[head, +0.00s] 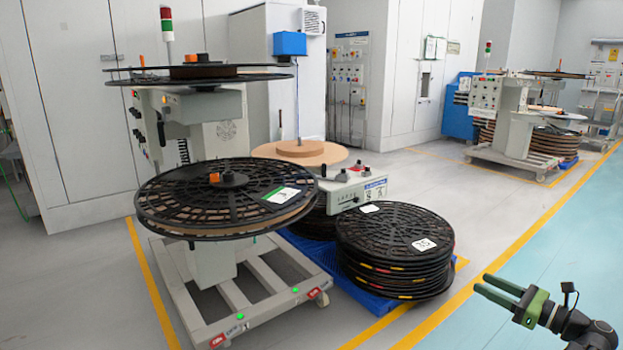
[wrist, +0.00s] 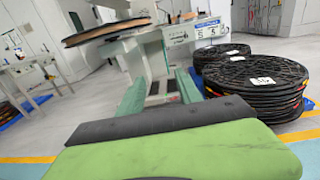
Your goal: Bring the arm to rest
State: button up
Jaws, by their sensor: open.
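My gripper (head: 491,289) is at the lower right of the head view, with green fingers pointing left. The fingers are apart and nothing is between them. It is over the pale blue floor, to the right of the reel stack and clear of it. In the wrist view the green gripper body (wrist: 180,155) fills the bottom, and its fingers (wrist: 158,90) reach forward with a gap between them. The arm behind the gripper runs off the lower right edge of the head view.
A rewind station (head: 215,150) with black reels stands at left on a wheeled frame (head: 250,300). A stack of black reels (head: 395,250) sits on a blue pallet (head: 310,250). Another station (head: 510,120) is at the back right. The pale blue floor (head: 560,240) at right is clear.

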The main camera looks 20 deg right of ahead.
jog(key=w+a+n+g+y+p, duration=0.2)
jog(key=w+a+n+g+y, duration=0.15)
jog(key=w+a, duration=0.85)
jog(key=w+a+n+g+y+p, duration=0.1)
jog(key=w+a+n+g+y, duration=0.25)
jog(key=w+a, duration=0.9)
jog(key=s+a+f+n+g+h+p, duration=0.1)
jog(key=a+f+n+g, duration=0.2)
jog(key=a, duration=1)
jog(key=s+a+f+n+g+p, duration=0.1)
jog(key=a+f+n+g+p, duration=0.2)
jog(key=a, duration=1.1)
jog(key=s+a+f+n+g+h, duration=0.45)
jog(key=a+f+n+h, duration=0.2)
jog(key=a+n, duration=0.35)
jog(key=s+d+f+n+h, duration=0.2)
jog(key=d+f+n+h, duration=0.25)
jog(key=d+n, duration=0.55)
notch_tip(320, 180, up, 39)
jog(key=p, duration=3.8)
jog(key=shift+w, duration=0.2)
